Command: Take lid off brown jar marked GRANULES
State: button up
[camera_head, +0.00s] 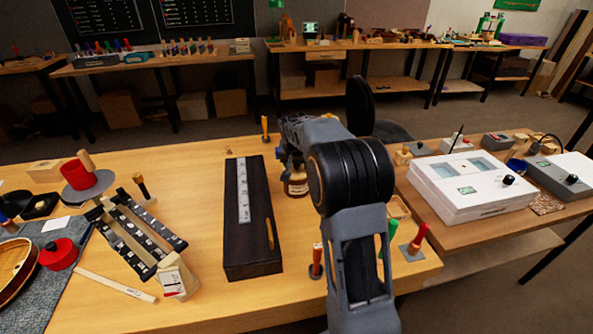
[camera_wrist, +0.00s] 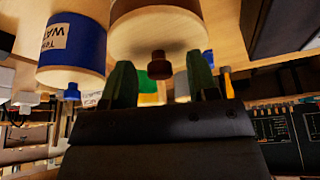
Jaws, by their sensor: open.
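In the wrist view, which is upside down, a brown jar (camera_wrist: 140,10) has a pale wooden lid (camera_wrist: 150,38) on it, with a dark brown knob (camera_wrist: 159,65). My gripper (camera_wrist: 161,82) is open, its two dark green fingers on either side of the knob with gaps visible. I cannot tell how far the fingertips are from the lid. In the head view the brown jar (camera_head: 296,187) stands on the bench just left of my arm, which partly hides it. Its label text is not readable.
In the wrist view a blue jar (camera_wrist: 75,40) with a pale lid and label stands beside the brown jar. In the head view a long dark box (camera_head: 248,258) lies left on the bench (camera_head: 195,180).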

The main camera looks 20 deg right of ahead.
grip_shut()
dwell(0.5)
